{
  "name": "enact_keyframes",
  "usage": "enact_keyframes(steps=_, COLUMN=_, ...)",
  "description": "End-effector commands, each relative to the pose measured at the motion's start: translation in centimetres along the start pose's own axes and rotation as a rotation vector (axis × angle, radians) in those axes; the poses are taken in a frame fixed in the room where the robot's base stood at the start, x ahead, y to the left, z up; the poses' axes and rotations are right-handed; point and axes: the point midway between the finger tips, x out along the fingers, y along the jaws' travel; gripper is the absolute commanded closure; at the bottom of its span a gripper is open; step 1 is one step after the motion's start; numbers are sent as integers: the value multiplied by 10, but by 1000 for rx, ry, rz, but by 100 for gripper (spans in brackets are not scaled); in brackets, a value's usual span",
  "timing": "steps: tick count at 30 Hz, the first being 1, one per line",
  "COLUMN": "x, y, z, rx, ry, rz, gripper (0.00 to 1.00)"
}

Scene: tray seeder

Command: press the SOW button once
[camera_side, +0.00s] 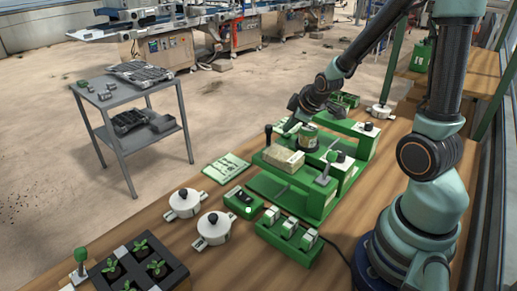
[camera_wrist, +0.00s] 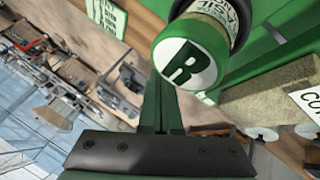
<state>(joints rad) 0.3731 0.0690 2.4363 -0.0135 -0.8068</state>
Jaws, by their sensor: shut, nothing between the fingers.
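My gripper (camera_side: 292,124) is low over the green seeder stand (camera_side: 262,186) in the side view, close to a seed jar (camera_side: 308,143). In the wrist view my fingers (camera_wrist: 165,82) are together with nothing between them. Their tips point at the jar's green lid (camera_wrist: 187,65), marked with an R; part of the word BASIL shows on its label. I cannot tell from the wrist view whether they touch. No button with a readable SOW label shows in either view. A small green box (camera_side: 238,199) with a dark top lies in front of the stand.
A tan block (camera_side: 283,158) with a white label sits on the stand beside the jar. Two white round pots (camera_side: 184,204) with dark knobs, a green rack (camera_side: 289,240), a seedling tray (camera_side: 133,270) and a green leaflet (camera_side: 226,167) are on the wooden bench. A grey cart (camera_side: 130,118) stands beyond.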

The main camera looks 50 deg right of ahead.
Motion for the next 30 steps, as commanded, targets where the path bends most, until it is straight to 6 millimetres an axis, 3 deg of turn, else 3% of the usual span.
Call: enact_keyframes(steps=30, x=4, y=-3, z=3, rx=0, ry=0, rz=0, gripper=100)
